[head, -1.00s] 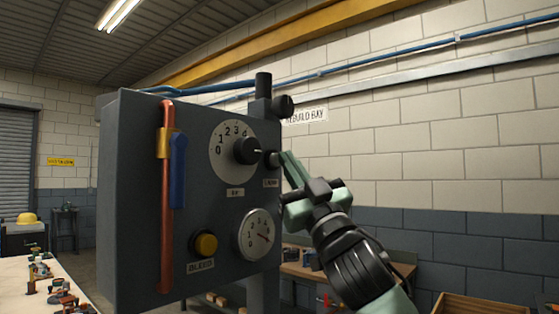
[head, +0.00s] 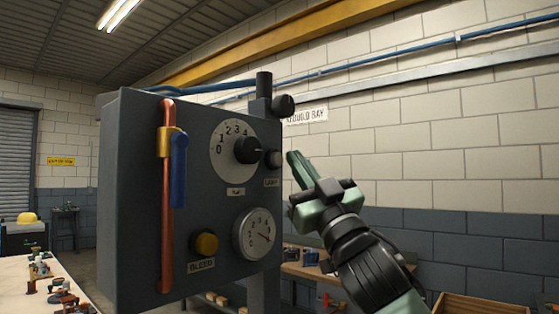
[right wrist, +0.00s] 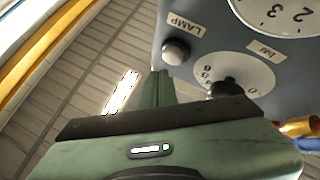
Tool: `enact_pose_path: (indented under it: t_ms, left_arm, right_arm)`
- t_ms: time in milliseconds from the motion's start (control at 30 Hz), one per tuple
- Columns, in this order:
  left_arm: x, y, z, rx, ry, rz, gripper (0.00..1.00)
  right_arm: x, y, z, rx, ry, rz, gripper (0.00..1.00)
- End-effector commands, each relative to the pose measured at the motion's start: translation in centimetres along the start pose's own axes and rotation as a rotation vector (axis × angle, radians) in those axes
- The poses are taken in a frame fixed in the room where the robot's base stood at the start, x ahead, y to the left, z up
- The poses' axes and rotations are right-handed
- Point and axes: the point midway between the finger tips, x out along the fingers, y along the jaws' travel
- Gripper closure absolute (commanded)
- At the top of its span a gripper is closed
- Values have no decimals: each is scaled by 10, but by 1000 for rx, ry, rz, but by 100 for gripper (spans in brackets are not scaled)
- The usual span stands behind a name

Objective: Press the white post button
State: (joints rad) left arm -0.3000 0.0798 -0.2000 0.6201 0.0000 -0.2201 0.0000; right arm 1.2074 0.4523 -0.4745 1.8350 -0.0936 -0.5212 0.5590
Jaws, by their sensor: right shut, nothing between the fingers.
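A small, round, pale grey button (head: 273,158) sits above the LAMP label at the right edge of the dark grey panel box (head: 140,230). In the right wrist view the same button (right wrist: 176,52) stands out beside its LAMP label, above my fingertips. My right gripper (head: 293,157) is shut and empty. Its fingertips are just right of the button, with a visible gap in the head view. In the right wrist view the shut fingers (right wrist: 158,76) point toward the button's lower left side. My left gripper is not in view.
A dial with a black knob (head: 246,150) is close left of the button. A blue lever (head: 179,170) and copper pipe (head: 166,235) are further left. The space right of the panel is open.

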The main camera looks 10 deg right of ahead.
Motion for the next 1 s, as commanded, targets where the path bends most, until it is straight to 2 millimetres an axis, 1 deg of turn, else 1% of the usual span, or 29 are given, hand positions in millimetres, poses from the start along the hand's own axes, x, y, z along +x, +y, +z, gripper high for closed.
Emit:
enact_pose_path:
  t_ms: [533, 700, 1000]
  left_arm:
    - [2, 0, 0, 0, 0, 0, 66]
    - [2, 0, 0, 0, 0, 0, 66]
    - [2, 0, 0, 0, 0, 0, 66]
  right_arm:
    - [-36, 27, -26, -2, 1, 1, 100]
    - [-41, 30, -30, 0, 0, 0, 100]
    - [-41, 30, -30, 0, 0, 0, 100]
